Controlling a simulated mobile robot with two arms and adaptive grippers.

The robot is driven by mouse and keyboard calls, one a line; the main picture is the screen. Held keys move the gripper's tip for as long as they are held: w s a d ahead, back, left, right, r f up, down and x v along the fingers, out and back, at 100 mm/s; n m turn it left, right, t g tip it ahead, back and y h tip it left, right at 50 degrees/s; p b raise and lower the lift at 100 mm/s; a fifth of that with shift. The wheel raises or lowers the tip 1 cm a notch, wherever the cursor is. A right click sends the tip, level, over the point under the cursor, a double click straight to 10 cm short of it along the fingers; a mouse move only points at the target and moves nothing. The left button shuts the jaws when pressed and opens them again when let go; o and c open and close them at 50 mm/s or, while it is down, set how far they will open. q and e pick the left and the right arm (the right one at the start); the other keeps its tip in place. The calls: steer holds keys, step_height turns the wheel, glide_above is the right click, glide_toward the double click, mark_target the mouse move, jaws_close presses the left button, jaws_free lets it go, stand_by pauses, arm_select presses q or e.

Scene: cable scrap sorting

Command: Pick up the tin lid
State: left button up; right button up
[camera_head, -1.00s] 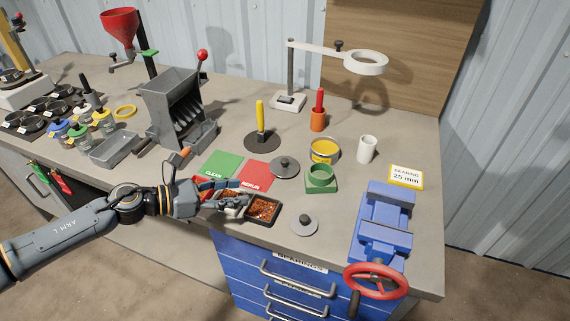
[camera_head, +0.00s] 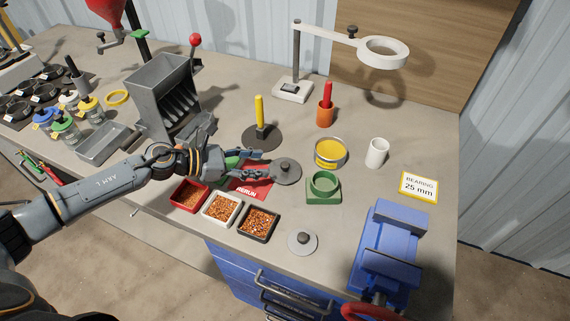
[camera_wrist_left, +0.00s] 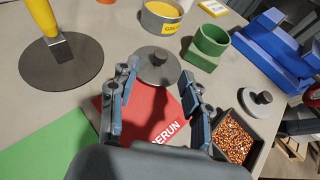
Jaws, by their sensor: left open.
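A dark grey round lid with a knob (camera_head: 287,172) lies flat on the bench beside the red RERUN mat. It also shows in the left wrist view (camera_wrist_left: 151,69), just ahead of my fingertips. A lighter grey lid with a dark knob (camera_head: 301,243) lies near the front edge, by the black tray. An open tin with yellow contents (camera_head: 330,153) stands behind the dark lid. My left gripper (camera_head: 263,165) is open and empty over the red mat, its fingers pointing at the dark lid. Whether the fingertips overlap the lid's rim is hard to tell. My right gripper is out of view.
A green ring-shaped holder (camera_head: 323,188) stands close right of the dark lid. A yellow rod on a round base (camera_head: 261,129) stands behind. A blue vise (camera_head: 392,248) stands at right.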

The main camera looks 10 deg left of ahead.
mark_target(283, 165)
arm_select(q)
steer(key=x, duration=0.2)
steer(key=shift+w+d, duration=0.15)
steer(key=shift+d, duration=0.15)
steer(key=shift+w+d+f, duration=0.15)
steer(key=shift+w+f, duration=0.05)
steer(key=shift+f, duration=0.05)
steer(key=shift+w+d+p, duration=0.1)
steer(key=shift+d+p, duration=0.15)
steer(key=shift+p, duration=0.15)
steer(key=p+x, duration=0.2)
steer(key=x, duration=0.2)
steer(key=shift+d+f, duration=0.1)
steer(key=shift+d, duration=0.1)
steer(key=shift+d+f, duration=0.15)
steer(key=shift+d, duration=0.05)
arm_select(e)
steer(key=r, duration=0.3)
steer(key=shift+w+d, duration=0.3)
arm_select(q)
steer(key=shift+a, duration=0.1)
steer(key=shift+c, duration=1.1)
jaws_close()
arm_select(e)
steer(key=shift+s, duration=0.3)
